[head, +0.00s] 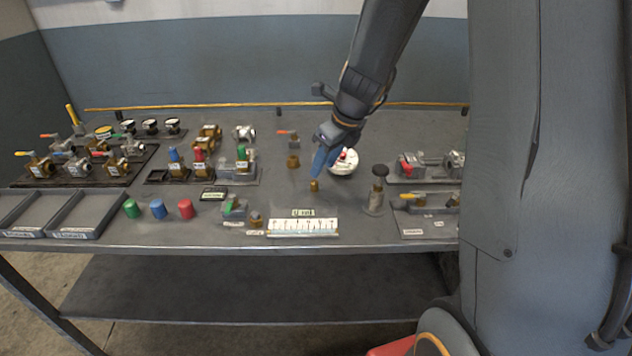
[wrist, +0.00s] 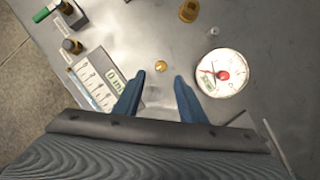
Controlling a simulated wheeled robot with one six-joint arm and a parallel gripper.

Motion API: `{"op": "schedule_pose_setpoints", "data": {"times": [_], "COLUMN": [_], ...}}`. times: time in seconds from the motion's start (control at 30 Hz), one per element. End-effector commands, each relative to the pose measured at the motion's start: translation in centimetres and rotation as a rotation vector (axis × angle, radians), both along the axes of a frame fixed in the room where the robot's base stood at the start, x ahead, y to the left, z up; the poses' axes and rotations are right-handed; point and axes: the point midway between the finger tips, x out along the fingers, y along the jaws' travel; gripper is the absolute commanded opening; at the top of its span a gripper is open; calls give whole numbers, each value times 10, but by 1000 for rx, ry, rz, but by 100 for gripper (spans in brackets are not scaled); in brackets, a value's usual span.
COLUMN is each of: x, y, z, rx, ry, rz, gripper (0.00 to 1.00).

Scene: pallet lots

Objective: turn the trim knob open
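A small brass knob (head: 314,185) stands on the bench just in front of my gripper; it also shows in the wrist view (wrist: 161,66), beyond and roughly between my fingertips. I cannot read a label that names it as the trim knob. My gripper (head: 324,160) points down with blue fingers. In the wrist view the fingers of my gripper (wrist: 160,78) are apart with nothing between them. A round white gauge (wrist: 221,73) with a red centre lies right of the fingers; in the head view the gauge (head: 346,163) is partly behind my gripper.
A white scale plate (head: 303,228) lies near the bench's front edge. A dark round-topped knob on a post (head: 378,185) stands to the right. A wider brass fitting (head: 293,162) is behind left. Valve racks and grey trays (head: 85,222) fill the left; bench around the brass knob is clear.

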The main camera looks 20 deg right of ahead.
Motion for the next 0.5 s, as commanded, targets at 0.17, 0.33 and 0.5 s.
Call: {"op": "schedule_pose_setpoints", "data": {"times": [0.17,0.33,0.5], "x": [6,14,22], "y": [1,6,11], "z": [-10,-34,-57], "rx": [17,15,14], "ry": [6,7,6], "rz": [-38,-35,-34], "gripper": [37,37,37]}}
